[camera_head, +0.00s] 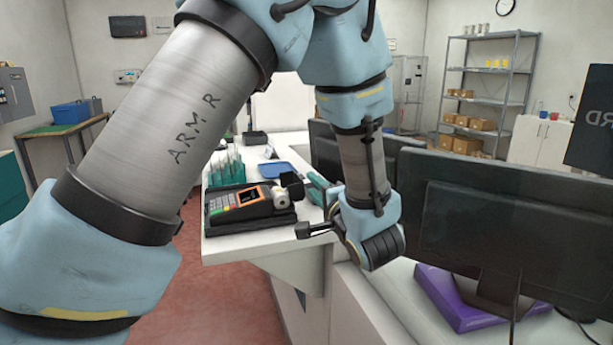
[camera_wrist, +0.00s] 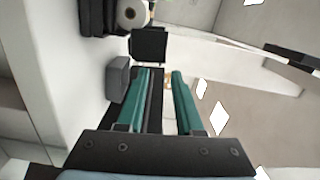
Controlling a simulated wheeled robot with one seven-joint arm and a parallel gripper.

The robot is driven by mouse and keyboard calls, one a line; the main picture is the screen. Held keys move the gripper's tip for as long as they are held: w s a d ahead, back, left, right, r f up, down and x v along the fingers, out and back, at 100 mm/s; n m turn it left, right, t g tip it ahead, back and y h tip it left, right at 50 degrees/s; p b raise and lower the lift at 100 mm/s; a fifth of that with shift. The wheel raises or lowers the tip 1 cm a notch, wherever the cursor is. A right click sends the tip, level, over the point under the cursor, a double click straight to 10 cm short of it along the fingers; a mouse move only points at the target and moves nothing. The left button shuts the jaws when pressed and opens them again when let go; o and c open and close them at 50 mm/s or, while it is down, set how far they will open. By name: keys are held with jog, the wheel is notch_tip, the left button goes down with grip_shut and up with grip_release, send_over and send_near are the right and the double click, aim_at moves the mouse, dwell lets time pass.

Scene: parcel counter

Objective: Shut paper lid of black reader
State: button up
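The black reader (camera_head: 250,206) lies on the white counter, with a keypad and an orange-framed screen. A white paper roll (camera_head: 280,197) sits exposed at its right end; the roll also shows at the top of the wrist view (camera_wrist: 132,13). The black paper lid (camera_head: 292,185) stands raised beside the roll, and it shows in the wrist view (camera_wrist: 148,44) just beyond my fingertips. My gripper (camera_head: 313,184) has teal fingers and is just right of the lid. In the wrist view my gripper (camera_wrist: 160,72) is open, with nothing between its fingers. I cannot tell whether it touches the lid.
A teal rack with tubes (camera_head: 226,168) and a blue tray (camera_head: 274,170) stand behind the reader. A dark monitor (camera_head: 510,225) stands close on the right, above a purple box (camera_head: 455,300). A grey block (camera_wrist: 118,78) is left of my fingers in the wrist view.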

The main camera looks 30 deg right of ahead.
jog(key=w, duration=0.2)
jog(key=w+p, duration=0.1)
jog(key=w, duration=0.1)
jog(key=shift+w+d, duration=0.2)
jog(key=shift+w, duration=0.2)
grip_shut()
dwell(1.1)
